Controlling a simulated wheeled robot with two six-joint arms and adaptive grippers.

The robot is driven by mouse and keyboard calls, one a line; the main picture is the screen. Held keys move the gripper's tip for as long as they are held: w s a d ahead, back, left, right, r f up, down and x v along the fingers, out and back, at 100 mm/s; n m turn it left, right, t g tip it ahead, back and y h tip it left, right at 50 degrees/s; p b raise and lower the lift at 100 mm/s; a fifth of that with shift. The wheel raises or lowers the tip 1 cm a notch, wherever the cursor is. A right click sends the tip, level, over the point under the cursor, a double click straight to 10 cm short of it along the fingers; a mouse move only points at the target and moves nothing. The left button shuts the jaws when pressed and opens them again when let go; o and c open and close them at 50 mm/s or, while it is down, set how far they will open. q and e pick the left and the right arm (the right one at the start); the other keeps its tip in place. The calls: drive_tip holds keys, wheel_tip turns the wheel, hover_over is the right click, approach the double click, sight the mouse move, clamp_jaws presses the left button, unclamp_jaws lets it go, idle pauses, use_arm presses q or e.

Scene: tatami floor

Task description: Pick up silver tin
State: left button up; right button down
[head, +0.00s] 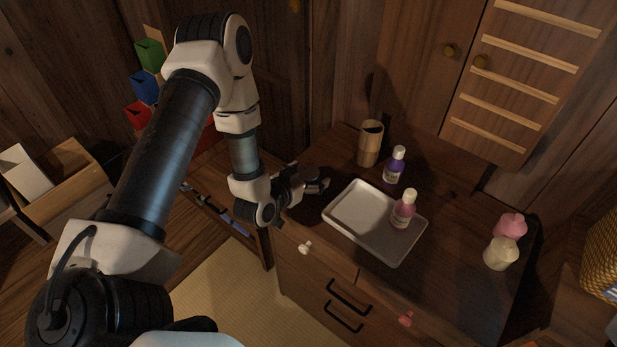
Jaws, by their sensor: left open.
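I cannot make out a silver tin in the head view. The wooden cabinet top (455,225) holds a pale grey tray (352,236) with a pink bottle (402,213) standing in it. A purple bottle (394,168) stands just behind the tray. My left gripper (322,184) is open above the cabinet's left edge, just left of the tray's far left corner. The arm hides part of the area behind and left of it. My right gripper is out of view.
A tan cup (369,143) stands at the back of the cabinet top. Coloured bins (145,88) are at the back left. Cabinet top between tray and right bottles is clear.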

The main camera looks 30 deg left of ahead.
use_arm(q)
drive_tip(key=c, duration=1.3)
